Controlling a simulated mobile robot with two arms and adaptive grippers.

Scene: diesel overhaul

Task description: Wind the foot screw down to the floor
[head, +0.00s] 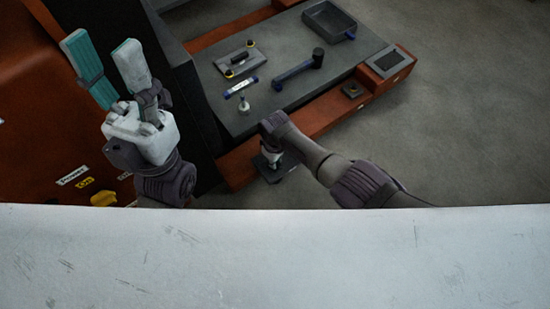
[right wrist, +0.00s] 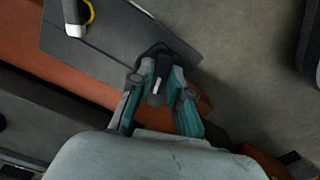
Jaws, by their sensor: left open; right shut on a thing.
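My right gripper (right wrist: 158,98) is shut on a black part with a small white mark (right wrist: 161,72), which looks like the head of the foot screw. In the head view this arm reaches in from the right, and its gripper (head: 271,152) points down at the near corner of the orange frame. A dark square plate (head: 287,168) lies low beneath it. The screw's lower end is hidden, so I cannot tell its gap to the floor. My left gripper (head: 105,70) is open and empty at the left, its teal fingers pointing up.
A grey-topped orange base (head: 230,120) carries a dark tray (head: 329,18), a blue-and-black tool (head: 300,68), a plate with yellow knobs (head: 238,64) and a small white-topped piece (head: 243,105). An orange housing (head: 40,130) stands at left. Grey floor (head: 465,120) is clear at right.

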